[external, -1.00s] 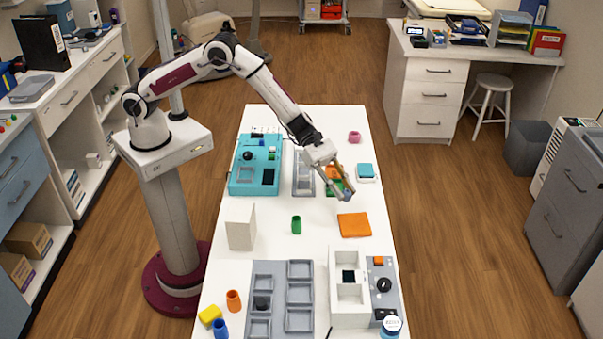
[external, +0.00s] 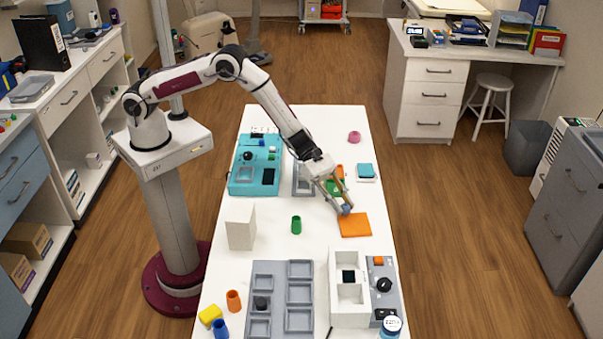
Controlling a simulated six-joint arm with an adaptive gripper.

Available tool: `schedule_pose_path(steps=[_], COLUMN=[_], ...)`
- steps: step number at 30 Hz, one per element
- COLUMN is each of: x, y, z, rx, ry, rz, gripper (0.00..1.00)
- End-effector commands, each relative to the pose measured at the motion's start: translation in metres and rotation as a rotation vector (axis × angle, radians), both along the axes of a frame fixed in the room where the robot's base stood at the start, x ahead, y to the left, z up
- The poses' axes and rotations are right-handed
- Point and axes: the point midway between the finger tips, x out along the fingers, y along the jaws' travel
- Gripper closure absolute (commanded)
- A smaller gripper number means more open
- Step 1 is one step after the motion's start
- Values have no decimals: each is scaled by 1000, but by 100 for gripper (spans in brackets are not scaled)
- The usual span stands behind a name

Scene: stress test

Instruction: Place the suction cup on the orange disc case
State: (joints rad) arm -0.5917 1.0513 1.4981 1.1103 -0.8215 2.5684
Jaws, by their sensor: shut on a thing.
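The orange disc case (external: 355,225) lies flat on the white table, right of the middle. My gripper (external: 346,207) is shut on a small blue-grey thing (external: 347,210), which looks like the suction cup. It is at the upper left edge of the case in the picture. I cannot tell whether the held thing touches the case or hangs just above it. The fingers hide part of it.
A green cup (external: 296,225) and a white block (external: 240,227) stand left of the case. A grey compartment tray (external: 283,295) and a white box (external: 348,317) are nearer the camera. A teal device (external: 243,188) is behind. The table right of the case is clear.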

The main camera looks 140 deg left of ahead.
Motion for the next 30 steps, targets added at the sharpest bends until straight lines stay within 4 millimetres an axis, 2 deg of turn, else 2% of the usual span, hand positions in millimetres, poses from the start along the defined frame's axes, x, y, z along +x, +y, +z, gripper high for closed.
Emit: schedule_pose_path(steps=[5, 20, 21, 22, 30], x=[0, 0, 0, 0, 0], y=[0, 0, 0, 0, 0], z=[-13, -17, -17, -17, -17], rx=[0, 0, 1, 1, 1], ry=[-1, 0, -1, -1, 0], rz=[1, 1, 1, 1, 1], gripper=[88, 88, 70, 62, 61])
